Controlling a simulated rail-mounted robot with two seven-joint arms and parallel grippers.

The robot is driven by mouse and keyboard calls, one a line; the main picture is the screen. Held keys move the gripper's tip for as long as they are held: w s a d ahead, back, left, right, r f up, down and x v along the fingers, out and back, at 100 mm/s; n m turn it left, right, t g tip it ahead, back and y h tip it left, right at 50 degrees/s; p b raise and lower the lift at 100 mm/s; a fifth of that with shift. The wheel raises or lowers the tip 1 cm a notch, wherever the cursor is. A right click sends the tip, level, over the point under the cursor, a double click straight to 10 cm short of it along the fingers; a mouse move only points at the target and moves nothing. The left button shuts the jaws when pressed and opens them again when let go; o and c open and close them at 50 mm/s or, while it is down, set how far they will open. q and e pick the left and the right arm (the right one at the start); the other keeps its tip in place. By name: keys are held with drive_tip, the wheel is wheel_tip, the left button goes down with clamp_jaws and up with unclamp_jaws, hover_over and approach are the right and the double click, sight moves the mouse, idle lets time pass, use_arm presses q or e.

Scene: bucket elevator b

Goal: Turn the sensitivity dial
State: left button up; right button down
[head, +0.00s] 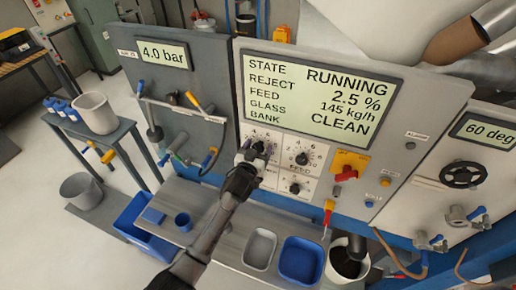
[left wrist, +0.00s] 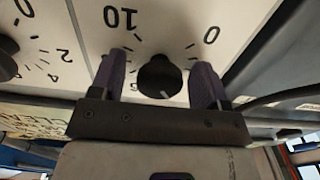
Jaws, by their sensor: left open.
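My left gripper (head: 256,153) reaches up to the control panel (head: 226,137) from below and covers much of the upper left dial (head: 259,146). In the left wrist view, the open fingers of my left gripper (left wrist: 160,82) stand on either side of a black round knob (left wrist: 160,76), with a gap on each side. A scale with 10 and 0 surrounds this knob. The feed dial (head: 302,159) is to its right in the head view, and a smaller dial (head: 295,188) is lower down. I cannot read a sensitivity label. My right gripper is not in view.
The display (head: 318,90) above the dials reads RUNNING, reject 2.5 %, glass CLEAN. A red lever on a yellow plate (head: 348,165) is right of the dials. Below are a grey tray (head: 260,248), a blue tray (head: 301,261) and a blue cup (head: 183,222) on a shelf.

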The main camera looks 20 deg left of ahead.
use_arm(q)
drive_tip(key=c, duration=0.9)
drive_tip(key=m, duration=0.4)
drive_tip(key=shift+m, duration=0.4)
drive_tip(key=o, duration=0.9)
drive_tip(key=shift+s, duration=0.15)
drive_tip(key=s+b, duration=0.2)
drive_tip(key=s, duration=1.1)
drive_tip(key=shift+s, duration=0.3)
